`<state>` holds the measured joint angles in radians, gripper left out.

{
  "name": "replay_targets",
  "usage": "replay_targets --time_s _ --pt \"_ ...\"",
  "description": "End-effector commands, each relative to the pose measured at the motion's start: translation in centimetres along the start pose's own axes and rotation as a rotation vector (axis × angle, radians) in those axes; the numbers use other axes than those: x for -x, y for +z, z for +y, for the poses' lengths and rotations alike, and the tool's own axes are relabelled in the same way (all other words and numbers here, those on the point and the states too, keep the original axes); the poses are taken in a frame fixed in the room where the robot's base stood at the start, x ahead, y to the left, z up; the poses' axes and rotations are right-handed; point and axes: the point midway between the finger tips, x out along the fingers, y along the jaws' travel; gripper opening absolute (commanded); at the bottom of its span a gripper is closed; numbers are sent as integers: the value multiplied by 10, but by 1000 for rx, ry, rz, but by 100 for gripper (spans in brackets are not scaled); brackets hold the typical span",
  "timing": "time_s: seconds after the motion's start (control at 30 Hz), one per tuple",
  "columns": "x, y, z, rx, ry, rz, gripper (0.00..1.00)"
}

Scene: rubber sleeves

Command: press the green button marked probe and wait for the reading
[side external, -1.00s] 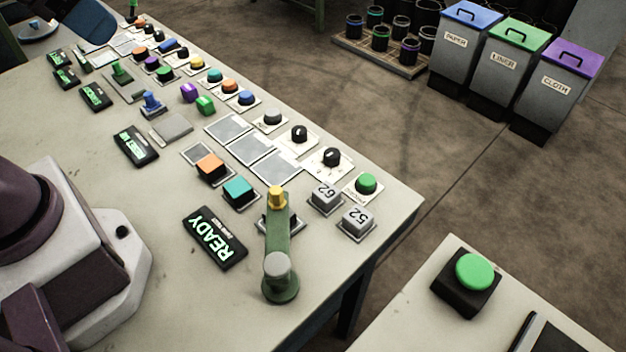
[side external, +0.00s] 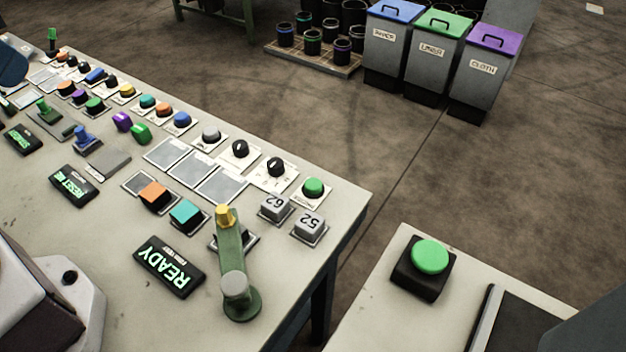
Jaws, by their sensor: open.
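A round green button (side external: 313,187) sits on a white plate near the right edge of the long table; the small lettering on its plate is too small to read. A bigger green button (side external: 430,256) tops a black box (side external: 418,282) on a separate table at the lower right, with no readable mark. Both buttons stand raised, with nothing touching them. Several more green buttons and knobs stand farther up the long table. A black display (side external: 169,266) on the long table reads READY in lit green letters. My gripper is not in view.
A tall green lever (side external: 231,255) with a yellow tip stands near the long table's front right corner. A gap separates the two tables. Labelled bins (side external: 425,65) stand on the floor behind.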

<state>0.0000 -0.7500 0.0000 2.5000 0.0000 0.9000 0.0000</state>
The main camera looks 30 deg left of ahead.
Motion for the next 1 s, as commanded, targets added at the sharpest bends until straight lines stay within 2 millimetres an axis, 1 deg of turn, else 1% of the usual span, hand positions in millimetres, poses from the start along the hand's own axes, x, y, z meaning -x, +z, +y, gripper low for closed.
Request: replay_targets --time_s 0.1,0.17,0.2,0.27,0.3,0.33,1.0 --pt "0 0 0 0 0 0 47" --pt "0 0 0 0 0 0 33" --pt "0 0 0 0 0 0 24" --pt "0 0 0 0 0 0 10" --pt "0 0 0 0 0 0 1" --pt "0 0 0 0 0 0 0" --pt "0 0 0 0 0 0 0"
